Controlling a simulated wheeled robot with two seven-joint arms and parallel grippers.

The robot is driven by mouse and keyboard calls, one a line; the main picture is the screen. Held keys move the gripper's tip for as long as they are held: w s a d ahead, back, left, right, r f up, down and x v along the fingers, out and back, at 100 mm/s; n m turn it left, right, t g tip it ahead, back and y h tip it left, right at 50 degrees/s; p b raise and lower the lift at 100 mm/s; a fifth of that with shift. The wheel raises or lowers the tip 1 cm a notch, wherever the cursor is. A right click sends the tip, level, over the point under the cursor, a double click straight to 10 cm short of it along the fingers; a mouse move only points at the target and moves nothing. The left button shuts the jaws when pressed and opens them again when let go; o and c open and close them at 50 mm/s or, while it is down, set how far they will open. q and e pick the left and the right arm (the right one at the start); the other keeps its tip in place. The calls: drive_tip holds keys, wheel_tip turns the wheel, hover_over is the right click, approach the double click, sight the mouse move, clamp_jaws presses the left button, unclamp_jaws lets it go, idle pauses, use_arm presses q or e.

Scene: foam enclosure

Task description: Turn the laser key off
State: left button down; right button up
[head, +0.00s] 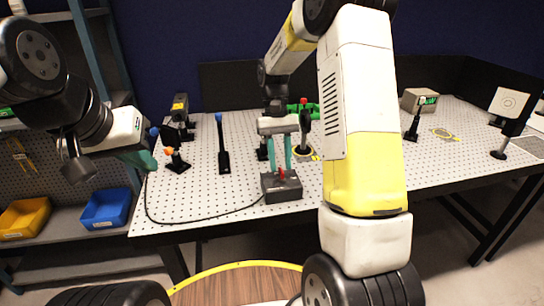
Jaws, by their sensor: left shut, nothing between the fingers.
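The laser key box (283,191) is a dark grey box near the front edge of the perforated table. A small red key (281,174) stands on its top, and a black cable runs from it to the left. My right gripper (281,164) points down just above the box. Its two teal fingers are apart, with the key at or just below their tips; contact cannot be made out. My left gripper (149,163) is at the left, beyond the table's left edge, shut and empty. The key's exact turn angle is too small to tell.
The perforated table (240,222) carries several optic mounts, including a blue-topped post (222,150) left of the box. Blue (106,210) and yellow (24,219) bins sit on the left shelf.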

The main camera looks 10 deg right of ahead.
drive_tip(key=v, duration=0.6)
drive_tip(key=s+r+t+y, duration=0.1)
drive_tip(key=s+r+t, duration=0.3)
drive_tip(key=s+r, duration=0.5)
drive_tip(key=s+r+t+y, duration=0.1)
drive_tip(key=s+t, duration=0.5)
drive_tip(key=s, duration=0.5)
drive_tip(key=shift+s+r+t, duration=0.3)
drive_tip(key=shift+s, duration=0.05)
drive_tip(key=shift+a, duration=0.1)
